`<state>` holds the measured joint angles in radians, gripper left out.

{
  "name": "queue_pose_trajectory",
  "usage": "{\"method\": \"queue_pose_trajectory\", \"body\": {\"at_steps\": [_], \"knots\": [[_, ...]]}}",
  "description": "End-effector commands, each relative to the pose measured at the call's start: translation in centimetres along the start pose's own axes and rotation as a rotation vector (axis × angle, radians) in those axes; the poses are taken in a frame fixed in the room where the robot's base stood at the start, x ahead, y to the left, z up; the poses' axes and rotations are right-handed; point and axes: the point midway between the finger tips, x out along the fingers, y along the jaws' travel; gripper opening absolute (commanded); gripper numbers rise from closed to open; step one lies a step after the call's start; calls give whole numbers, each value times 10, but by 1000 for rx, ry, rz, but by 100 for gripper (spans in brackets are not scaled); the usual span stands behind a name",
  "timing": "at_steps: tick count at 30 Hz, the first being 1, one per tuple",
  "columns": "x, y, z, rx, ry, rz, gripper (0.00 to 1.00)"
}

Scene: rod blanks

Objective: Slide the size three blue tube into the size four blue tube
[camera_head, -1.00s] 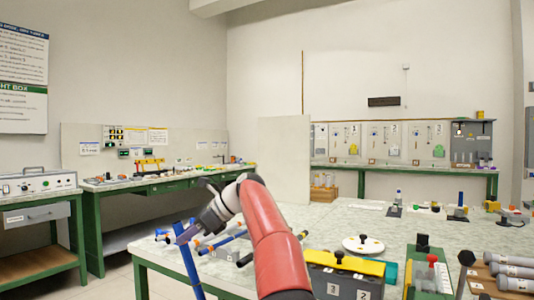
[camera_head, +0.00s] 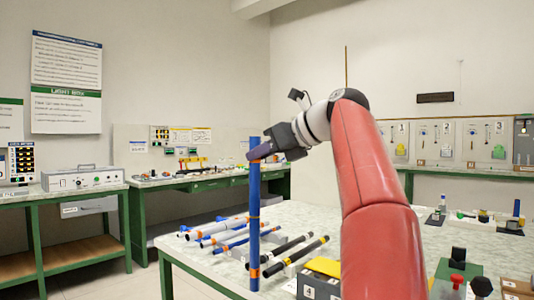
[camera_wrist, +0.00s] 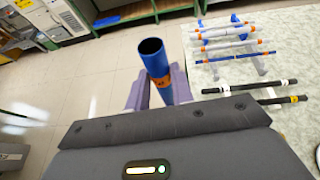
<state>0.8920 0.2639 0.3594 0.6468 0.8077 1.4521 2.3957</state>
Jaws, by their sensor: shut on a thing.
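My gripper (camera_head: 262,152) is shut on a blue tube (camera_head: 254,215) near its upper part. The tube stands upright in the jaws, off the table's front left edge. In the wrist view the held blue tube (camera_wrist: 155,66) shows a dark open end and an orange label, between my fingers (camera_wrist: 158,95). The number on the label cannot be read. A thinner blue tube (camera_wrist: 236,59) lies among the tubes on the table at right in the wrist view; it also shows in the head view (camera_head: 232,243). Its size is not readable.
White tubes (camera_wrist: 226,41) with orange bands and black rods (camera_wrist: 248,89) lie beside it on the speckled table (camera_head: 300,214). A yellow-topped box (camera_head: 322,267) marked 4 stands in front. Open floor (camera_head: 97,279) lies left of the table.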

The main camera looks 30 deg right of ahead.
Motion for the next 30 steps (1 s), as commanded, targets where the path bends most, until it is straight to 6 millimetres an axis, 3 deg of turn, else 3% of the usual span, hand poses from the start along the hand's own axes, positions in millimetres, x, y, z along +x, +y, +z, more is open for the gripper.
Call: {"method": "queue_pose_trajectory", "body": {"at_steps": [11,30], "knots": [[-1,0,2,-4,7,5,10],[20,0,-49,-3,7,4,10]]}}
